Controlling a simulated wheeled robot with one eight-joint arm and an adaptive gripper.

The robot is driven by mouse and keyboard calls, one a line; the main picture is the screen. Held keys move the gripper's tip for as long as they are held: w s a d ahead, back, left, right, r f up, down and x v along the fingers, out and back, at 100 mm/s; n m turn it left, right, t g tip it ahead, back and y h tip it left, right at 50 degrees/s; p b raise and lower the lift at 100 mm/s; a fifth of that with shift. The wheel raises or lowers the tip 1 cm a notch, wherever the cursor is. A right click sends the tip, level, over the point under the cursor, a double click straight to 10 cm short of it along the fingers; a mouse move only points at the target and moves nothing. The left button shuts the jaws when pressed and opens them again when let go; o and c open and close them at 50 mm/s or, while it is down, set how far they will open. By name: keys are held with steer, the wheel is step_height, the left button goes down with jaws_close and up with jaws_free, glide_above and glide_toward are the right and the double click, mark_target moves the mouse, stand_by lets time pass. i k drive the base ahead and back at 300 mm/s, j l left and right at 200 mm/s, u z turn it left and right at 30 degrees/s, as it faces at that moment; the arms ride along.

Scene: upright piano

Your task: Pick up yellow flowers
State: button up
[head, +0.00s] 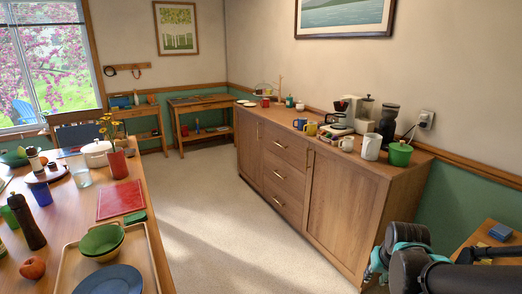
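The yellow flowers (112,125) stand upright on thin stems at the far right part of the dining table, at left in the head view. The stems rise from or just behind a red vase (118,164); I cannot tell exactly where they enter it. A white lidded pot (97,153) stands close beside it on the left. Dark and teal links of my arm show at the bottom right, far from the flowers across the open floor. My gripper's fingertips do not show clearly in this view.
The wooden table (160,262) holds a red mat (121,199), a tray with green bowls (101,240) and a blue plate (110,280), a dark mill (27,222) and an apple (33,267). A long sideboard (335,207) lines the right wall. Floor (205,205) between them is clear.

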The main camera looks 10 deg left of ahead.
mark_target(113, 147)
steer(key=i+j+u, duration=0.1)
steer(key=i+u, duration=0.7)
steer(key=i, duration=0.2)
steer(key=i+l+u, duration=0.25)
steer(key=i+u, duration=0.15)
steer(key=i+l+u, duration=0.4)
steer(key=i, duration=0.15)
